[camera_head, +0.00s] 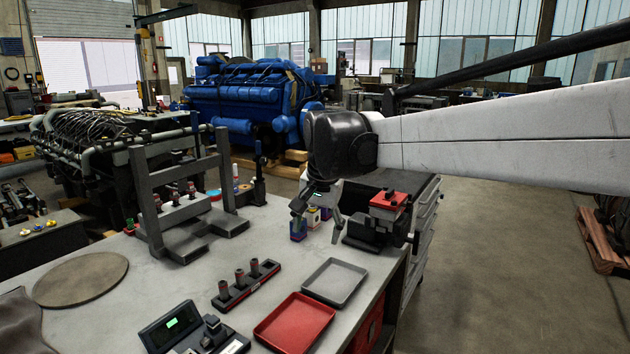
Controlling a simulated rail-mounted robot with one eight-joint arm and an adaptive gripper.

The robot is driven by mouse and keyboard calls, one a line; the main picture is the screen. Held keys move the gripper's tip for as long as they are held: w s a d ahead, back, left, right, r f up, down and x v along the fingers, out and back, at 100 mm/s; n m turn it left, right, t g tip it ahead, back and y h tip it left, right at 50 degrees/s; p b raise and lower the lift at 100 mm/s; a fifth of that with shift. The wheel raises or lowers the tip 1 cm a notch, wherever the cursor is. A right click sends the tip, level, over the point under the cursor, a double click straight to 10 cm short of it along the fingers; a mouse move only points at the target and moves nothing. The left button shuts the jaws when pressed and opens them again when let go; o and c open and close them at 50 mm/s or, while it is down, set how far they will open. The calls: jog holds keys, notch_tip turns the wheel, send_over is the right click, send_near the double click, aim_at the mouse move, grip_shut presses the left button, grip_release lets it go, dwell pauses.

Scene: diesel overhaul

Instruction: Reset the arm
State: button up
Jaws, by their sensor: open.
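My arm reaches in from the right, and its dark wrist joint hangs over the right end of the workbench (140,290). My gripper (317,222) points down with its fingers spread open. Small coloured boxes, one of them blue and purple (298,230), show behind and between the fingers. I cannot tell whether the fingers touch them. Nothing is clearly held.
A vise with a red block (388,203) stands close right of my gripper. A grey frame stand (180,200) is to the left. A grey tray (335,281), a red tray (294,324) and a holder with three cylinders (246,284) lie in front.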

jog(key=s+d+f+n+t, duration=0.1)
jog(key=s+d+n+t, duration=0.1)
jog(key=s+d, duration=1.2)
jog(key=s+d+f, duration=0.2)
jog(key=s+f, duration=0.1)
jog(key=s, duration=0.1)
jog(key=s+d+f+n+t+b, duration=0.1)
jog(key=s+f, duration=0.2)
jog(key=s, duration=0.2)
jog(key=s+d+f+t+h, duration=0.1)
jog(key=s+d+f, duration=0.1)
jog(key=s, duration=0.3)
jog(key=shift+d+f+n+b, duration=0.3)
jog(key=shift+d+f, duration=0.05)
jog(key=shift+f, duration=0.15)
